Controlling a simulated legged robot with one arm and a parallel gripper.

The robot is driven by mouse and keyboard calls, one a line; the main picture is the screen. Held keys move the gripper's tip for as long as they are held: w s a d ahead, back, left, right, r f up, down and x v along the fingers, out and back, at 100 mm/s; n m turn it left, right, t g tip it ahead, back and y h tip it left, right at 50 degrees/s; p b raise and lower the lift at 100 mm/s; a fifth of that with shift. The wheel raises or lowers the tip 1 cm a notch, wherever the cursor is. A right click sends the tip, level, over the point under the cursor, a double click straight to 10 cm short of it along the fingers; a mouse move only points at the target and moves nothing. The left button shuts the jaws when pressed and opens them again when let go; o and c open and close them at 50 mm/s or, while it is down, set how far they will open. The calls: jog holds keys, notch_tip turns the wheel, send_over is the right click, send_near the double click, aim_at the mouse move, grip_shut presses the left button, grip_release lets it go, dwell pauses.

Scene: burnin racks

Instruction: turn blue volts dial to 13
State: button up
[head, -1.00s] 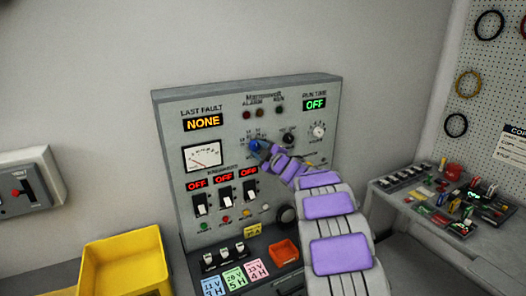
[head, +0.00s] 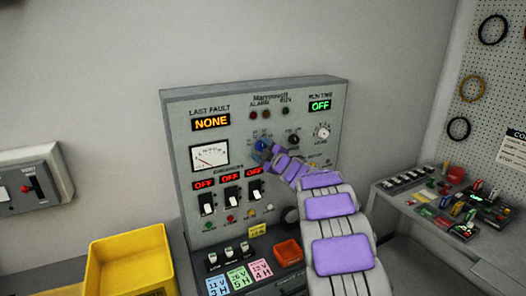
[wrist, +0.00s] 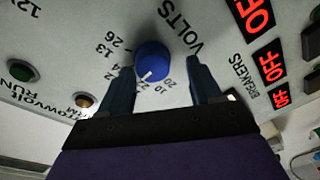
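The blue volts dial (head: 261,144) is on the upper middle of the grey panel (head: 180,120), right of the meter. In the wrist view the blue dial (wrist: 152,58) is a round knob with a white pointer mark toward the lower left of the picture.
A black dial (head: 293,139) and a white dial (head: 321,131) are right of the blue one. Breaker switches (head: 231,197) are below. A cluttered side bench (head: 455,240) is at right.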

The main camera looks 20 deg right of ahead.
jog(key=s+d+p, duration=0.1)
jog(key=s+d, duration=0.1)
jog(key=s, duration=1.5)
jog(key=shift+d+f, duration=0.15)
jog(key=shift+d, duration=0.25)
jog(key=shift+s+d+p, duration=0.1)
jog(key=shift+p, duration=0.25)
